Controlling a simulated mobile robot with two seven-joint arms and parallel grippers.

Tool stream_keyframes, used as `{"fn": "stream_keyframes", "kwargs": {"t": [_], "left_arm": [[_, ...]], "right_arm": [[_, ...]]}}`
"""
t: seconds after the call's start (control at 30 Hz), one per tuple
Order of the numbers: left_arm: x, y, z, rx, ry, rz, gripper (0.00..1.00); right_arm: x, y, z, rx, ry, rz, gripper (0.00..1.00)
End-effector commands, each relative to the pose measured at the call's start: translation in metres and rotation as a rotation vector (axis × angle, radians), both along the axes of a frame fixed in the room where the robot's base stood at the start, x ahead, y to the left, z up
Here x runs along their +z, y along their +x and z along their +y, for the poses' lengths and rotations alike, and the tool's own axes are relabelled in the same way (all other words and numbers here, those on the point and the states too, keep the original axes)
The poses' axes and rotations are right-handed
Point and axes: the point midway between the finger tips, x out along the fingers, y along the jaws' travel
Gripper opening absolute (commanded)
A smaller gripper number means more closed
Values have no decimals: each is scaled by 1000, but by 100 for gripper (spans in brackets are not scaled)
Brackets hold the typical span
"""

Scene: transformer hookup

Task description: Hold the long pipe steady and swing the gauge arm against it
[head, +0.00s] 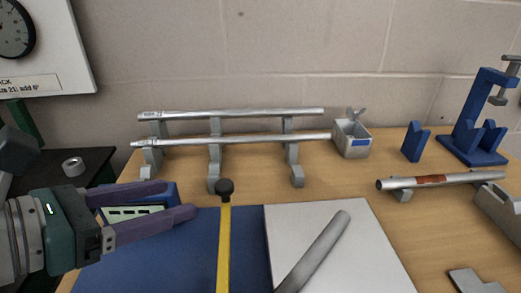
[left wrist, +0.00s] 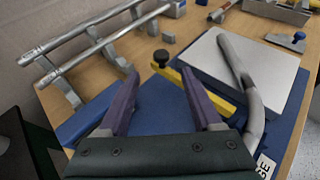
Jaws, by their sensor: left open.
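The yellow gauge arm (head: 223,250) has a black knob (head: 225,187) at its far end and lies over the blue gauge board (head: 165,255). A grey bent pipe (head: 318,250) lies over the board's white plate (head: 375,245); its bend shows in the left wrist view (left wrist: 240,70). The arm and this pipe look apart at their far ends. Two long straight pipes (head: 230,113) rest on a rack behind; I cannot tell which pipe the task means. My left gripper (head: 180,200) is open and empty, left of the knob. My right gripper is out of view.
A small grey box (head: 352,139) stands right of the rack. A blue V-block (head: 417,142), a blue clamp stand (head: 475,125) and a pipe with a reddish band (head: 435,180) are at the right. A blue-edged box (head: 150,200) sits behind my left fingers.

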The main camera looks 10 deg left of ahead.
Motion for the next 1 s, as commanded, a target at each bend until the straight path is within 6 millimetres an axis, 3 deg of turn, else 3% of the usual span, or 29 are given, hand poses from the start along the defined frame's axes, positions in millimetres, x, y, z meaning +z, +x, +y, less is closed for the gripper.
{"fn": "stream_keyframes", "kwargs": {"t": [0.5,0.87,1.0], "left_arm": [[-31,69,-39,2,-9,-2,66],[-32,75,-43,1,-8,-2,66],[-32,75,-43,2,-8,-1,53]], "right_arm": [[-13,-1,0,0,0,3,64],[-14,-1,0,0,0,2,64],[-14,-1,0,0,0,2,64]]}}
